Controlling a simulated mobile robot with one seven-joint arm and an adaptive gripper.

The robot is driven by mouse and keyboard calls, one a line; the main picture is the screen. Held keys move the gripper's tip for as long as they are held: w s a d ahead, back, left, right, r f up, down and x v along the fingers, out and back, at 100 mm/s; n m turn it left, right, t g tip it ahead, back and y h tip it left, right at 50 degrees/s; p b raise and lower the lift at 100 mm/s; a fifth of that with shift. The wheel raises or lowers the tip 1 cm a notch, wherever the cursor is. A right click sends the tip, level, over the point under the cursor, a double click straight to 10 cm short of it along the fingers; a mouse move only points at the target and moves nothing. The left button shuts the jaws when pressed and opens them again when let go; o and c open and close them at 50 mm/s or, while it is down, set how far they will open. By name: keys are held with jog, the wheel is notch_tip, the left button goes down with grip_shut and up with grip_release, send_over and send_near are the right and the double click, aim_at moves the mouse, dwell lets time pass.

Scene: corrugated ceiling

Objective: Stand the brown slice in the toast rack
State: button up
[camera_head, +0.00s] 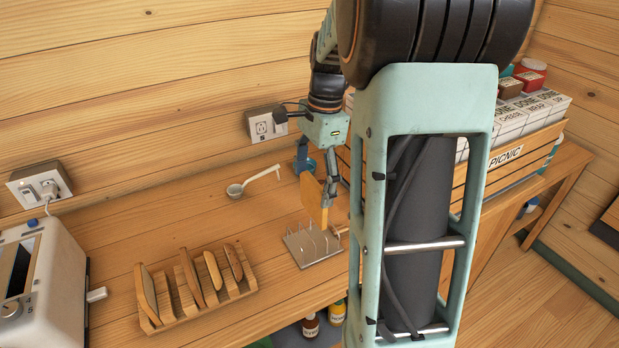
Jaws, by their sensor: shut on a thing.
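My gripper (325,196) is shut on a golden-brown slice (311,189) and holds it upright, edge-on and slightly turned. The slice is directly above a small metal rack (303,251) with thin upright wires, which looks like the toast rack. The slice's lower edge is close to the wire tops; I cannot tell whether it touches or sits between them. Part of the rack's right side is close to my arm. A wooden slotted rack (246,288) stands to the left, holding several tan and brown slices (206,270) upright.
A white toaster (55,275) stands at the left edge. A ladle (253,181) lies behind the racks. A wooden picnic crate (527,168) with boxes stands at the right, partly behind my arm. Bottles (311,325) show below the front edge. The counter between toaster and ladle is clear.

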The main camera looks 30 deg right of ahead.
aim_at(313, 213)
jog(key=shift+s+f+b, duration=0.1)
jog(key=shift+f+b, duration=1.65)
jog(key=shift+f, duration=0.4)
jog(key=shift+f+b, duration=1.65)
jog(key=shift+f, duration=1.1)
jog(key=o, duration=1)
notch_tip(313, 213, up, 12)
jog(key=d, duration=0.1)
jog(key=shift+d, duration=0.25)
